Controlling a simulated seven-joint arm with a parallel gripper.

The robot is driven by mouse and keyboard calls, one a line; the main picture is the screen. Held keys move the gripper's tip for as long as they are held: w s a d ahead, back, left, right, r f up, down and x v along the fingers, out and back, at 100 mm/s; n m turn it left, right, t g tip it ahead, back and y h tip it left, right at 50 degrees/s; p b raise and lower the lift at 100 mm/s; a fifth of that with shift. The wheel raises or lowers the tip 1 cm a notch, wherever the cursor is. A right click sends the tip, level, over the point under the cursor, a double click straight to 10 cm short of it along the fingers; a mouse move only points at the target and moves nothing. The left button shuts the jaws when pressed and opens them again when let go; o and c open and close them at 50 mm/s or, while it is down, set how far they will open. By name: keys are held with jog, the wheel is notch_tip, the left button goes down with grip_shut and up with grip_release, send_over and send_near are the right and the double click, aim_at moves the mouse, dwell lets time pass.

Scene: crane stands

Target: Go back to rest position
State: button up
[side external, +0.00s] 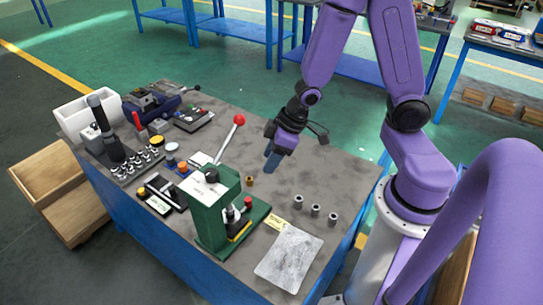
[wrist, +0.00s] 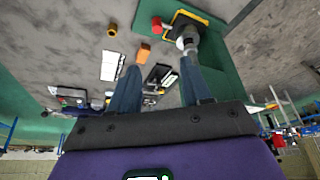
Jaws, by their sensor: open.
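My gripper (side external: 273,159) hangs above the grey worktable (side external: 320,185), behind and right of the green press (side external: 212,215) in the side view. In the wrist view my gripper (wrist: 160,82) has its two blue-grey fingers apart, with nothing held between them. The press's green base (wrist: 225,75) shows beyond the right finger, with its black and yellow part (wrist: 192,22) near the top. The press has a lever with a red ball (side external: 239,119). A small brass piece (side external: 249,181) stands on the table near the press, and it also shows in the wrist view (wrist: 112,29).
Three grey cylinders (side external: 315,210) stand in a row at the right, near a silver tray (side external: 289,258). Tools, a socket rack (side external: 138,163) and a white bin (side external: 78,118) crowd the left side. The table's far right is clear.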

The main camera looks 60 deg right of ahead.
jog(key=s+a+r+n+g+h, duration=0.1)
jog(key=s+r+n, duration=0.2)
jog(key=s+r, duration=0.3)
jog(key=s+a+r+n+g+h, duration=0.1)
jog(key=s+r+n+g, duration=0.1)
jog(key=s+r, duration=0.4)
jog(key=s, duration=0.5)
jog(key=shift+s+n+g, duration=0.3)
jog(key=shift+s+n, duration=0.05)
jog(key=shift+n, duration=0.05)
